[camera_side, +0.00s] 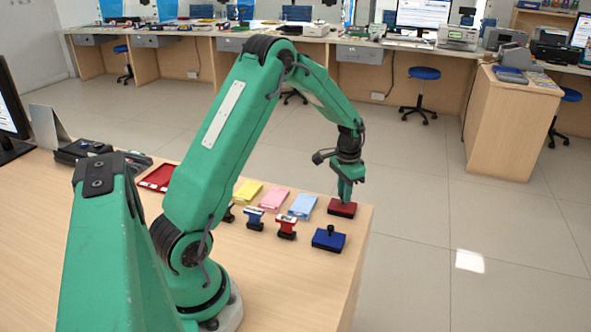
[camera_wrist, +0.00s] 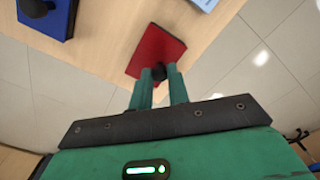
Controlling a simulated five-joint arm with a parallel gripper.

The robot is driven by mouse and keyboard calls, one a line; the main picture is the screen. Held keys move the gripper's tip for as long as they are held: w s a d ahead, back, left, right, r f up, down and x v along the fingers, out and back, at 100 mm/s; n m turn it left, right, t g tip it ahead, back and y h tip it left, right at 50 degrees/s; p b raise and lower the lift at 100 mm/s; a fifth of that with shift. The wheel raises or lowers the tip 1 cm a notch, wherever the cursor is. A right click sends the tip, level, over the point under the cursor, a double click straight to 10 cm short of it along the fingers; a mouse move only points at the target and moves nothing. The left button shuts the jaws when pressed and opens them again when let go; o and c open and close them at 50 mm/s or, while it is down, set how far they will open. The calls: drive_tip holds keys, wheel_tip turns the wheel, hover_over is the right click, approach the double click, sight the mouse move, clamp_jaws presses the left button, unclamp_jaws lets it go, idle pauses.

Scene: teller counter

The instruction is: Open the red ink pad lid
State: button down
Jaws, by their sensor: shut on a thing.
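The red ink pad (camera_side: 342,208) lies near the right edge of the counter, and its lid looks closed on it. In the wrist view the red lid (camera_wrist: 151,48) shows with a dark round knob (camera_wrist: 172,77) at its near edge. My gripper (camera_side: 345,196) points down over the pad, and its green fingers are shut on the lid's knob. In the wrist view the fingertips of my gripper (camera_wrist: 160,75) stand on both sides of the knob. The side view hides the knob behind the fingers.
A blue ink pad (camera_side: 328,239) with a dark knob sits in front of the red one. Stamps (camera_side: 286,228) and blue, pink and yellow pads of paper (camera_side: 302,206) lie to the left. The counter edge is close on the right, with open floor beyond.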

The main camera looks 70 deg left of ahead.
drive_tip(key=shift+s+d+r, duration=0.1)
drive_tip(key=shift+s+d, duration=1.85)
drive_tip(key=shift+d, duration=0.05)
drive_tip(key=c, duration=1.3)
unclamp_jaws()
drive_tip(key=shift+c, duration=0.2)
wheel_tip(320, 180, up, 8)
